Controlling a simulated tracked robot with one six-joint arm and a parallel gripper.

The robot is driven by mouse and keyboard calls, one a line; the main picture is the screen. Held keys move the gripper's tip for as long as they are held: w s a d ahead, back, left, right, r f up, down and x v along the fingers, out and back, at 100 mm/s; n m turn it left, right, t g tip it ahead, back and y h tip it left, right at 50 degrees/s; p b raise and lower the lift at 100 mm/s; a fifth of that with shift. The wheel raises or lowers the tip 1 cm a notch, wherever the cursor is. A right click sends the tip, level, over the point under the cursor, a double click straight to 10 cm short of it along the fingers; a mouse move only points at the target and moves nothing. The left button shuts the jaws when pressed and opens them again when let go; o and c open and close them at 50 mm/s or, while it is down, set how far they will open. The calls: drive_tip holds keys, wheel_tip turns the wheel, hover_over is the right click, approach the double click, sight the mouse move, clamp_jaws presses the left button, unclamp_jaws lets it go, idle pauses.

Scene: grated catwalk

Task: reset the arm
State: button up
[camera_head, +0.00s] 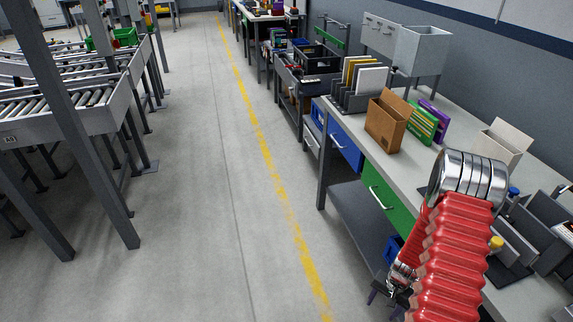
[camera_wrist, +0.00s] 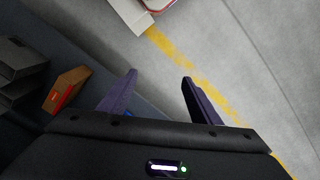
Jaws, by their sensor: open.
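My arm, with red ribbed sleeves and a silver joint, is raised and bent at the lower right of the head view, in front of the workbench. My gripper (camera_head: 388,292) hangs low at the bench's front side, partly hidden by the red sleeve. In the wrist view my gripper (camera_wrist: 158,80) shows two dark fingers set well apart. It is open, with nothing between them. Grey surface and floor show beyond the fingertips.
The workbench (camera_head: 408,178) holds a brown box (camera_head: 387,121), a file rack (camera_head: 352,100), green and purple packets and a cream bin (camera_head: 502,143). A blue drawer (camera_head: 345,143) and green drawer (camera_head: 388,200) face the aisle. Roller conveyors (camera_head: 75,95) stand left. The aisle floor (camera_head: 215,180) is clear.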

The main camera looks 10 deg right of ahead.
drive_tip(key=s+a+r+n+t, duration=0.2)
drive_tip(key=a+r, duration=0.5)
drive_tip(key=r, duration=1)
drive_tip(key=s+a+r+n+t, duration=0.2)
drive_tip(key=s+a+r+n, duration=0.2)
drive_tip(key=r, duration=1.3)
drive_tip(key=s+a+r+n+t, duration=0.1)
drive_tip(key=s+a+r+n, duration=0.2)
drive_tip(key=a+r, duration=0.8)
wheel_tip(320, 180, up, 6)
drive_tip(key=shift+s+r+t+h, duration=0.1)
drive_tip(key=shift+s+t+h, duration=0.3)
drive_tip(key=shift+s, duration=0.4)
drive_tip(key=shift+c, duration=0.2)
